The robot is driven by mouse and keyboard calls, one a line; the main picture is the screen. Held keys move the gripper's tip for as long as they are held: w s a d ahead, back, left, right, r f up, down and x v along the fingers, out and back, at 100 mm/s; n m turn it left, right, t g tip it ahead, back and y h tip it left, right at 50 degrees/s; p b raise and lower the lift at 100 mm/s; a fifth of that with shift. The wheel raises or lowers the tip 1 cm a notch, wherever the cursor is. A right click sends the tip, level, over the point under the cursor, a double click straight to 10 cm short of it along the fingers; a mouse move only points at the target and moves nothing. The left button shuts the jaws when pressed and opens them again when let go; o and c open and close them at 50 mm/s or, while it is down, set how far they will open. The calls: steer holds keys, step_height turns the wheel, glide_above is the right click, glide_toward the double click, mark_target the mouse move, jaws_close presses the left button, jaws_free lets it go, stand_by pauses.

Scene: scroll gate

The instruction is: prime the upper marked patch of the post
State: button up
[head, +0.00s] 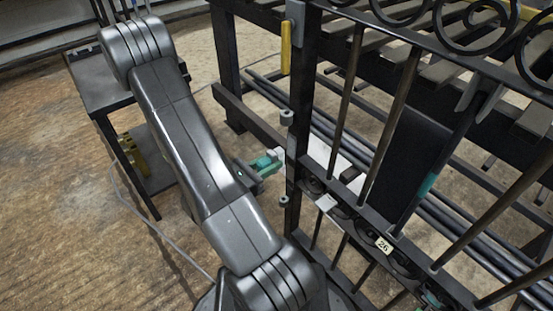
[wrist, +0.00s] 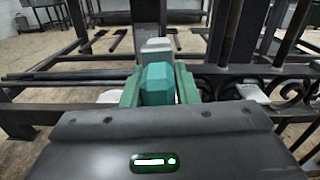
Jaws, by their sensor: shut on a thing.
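My gripper (head: 266,164) is left of the dark gate post (head: 296,150), at a height between its two grey hinge knuckles. In the wrist view my green fingers (wrist: 158,92) are shut on a teal tool (wrist: 157,82) with a pale grey tip (wrist: 155,47). The tip points forward, away from my wrist; in the head view it is close to the post, and I cannot tell whether it touches. A dark upright stands behind the tip in the wrist view. I cannot make out a marked patch on the post.
Gate bars and scrollwork (head: 385,245) with a "26" tag are right of the post. A teal band (head: 427,184) is on one bar. A yellow handle (head: 286,48) hangs near the post's top. A dark side table (head: 100,85) stands left. Long dark rods lie behind the gate.

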mark_target(258, 169)
steer(key=shift+s+a, duration=0.45)
steer(key=shift+a, duration=0.05)
steer(key=shift+v, duration=1.5)
